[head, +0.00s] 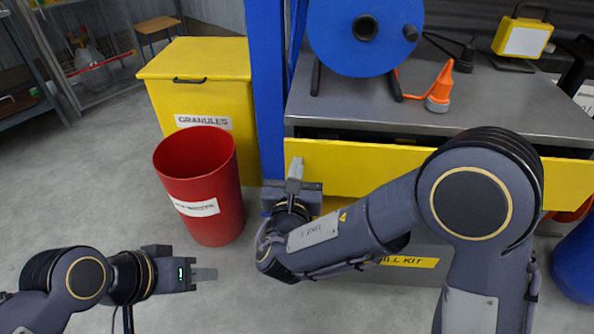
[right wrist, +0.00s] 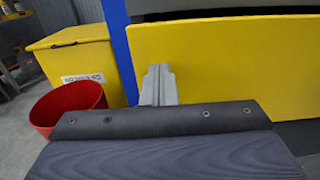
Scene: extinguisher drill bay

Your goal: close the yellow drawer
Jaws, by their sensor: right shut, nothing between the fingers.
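The yellow drawer (head: 360,165) is under the grey workbench top. Its front stands a little out from the bench, with a dark gap above it. My right arm covers part of the front. My right gripper (head: 295,168) is shut and empty at the left end of the drawer front. In the right wrist view its fingers (right wrist: 158,85) point at the yellow drawer front (right wrist: 225,65); whether they touch it I cannot tell. My left gripper (head: 205,273) is low on the left, away from the drawer, and its finger gap does not show clearly.
A blue post (head: 267,90) rises just left of the drawer. A red bin (head: 200,185) and a yellow granules box (head: 200,90) stand further left. The bench top (head: 480,100) carries a blue reel (head: 340,35) and an orange nozzle (head: 440,88).

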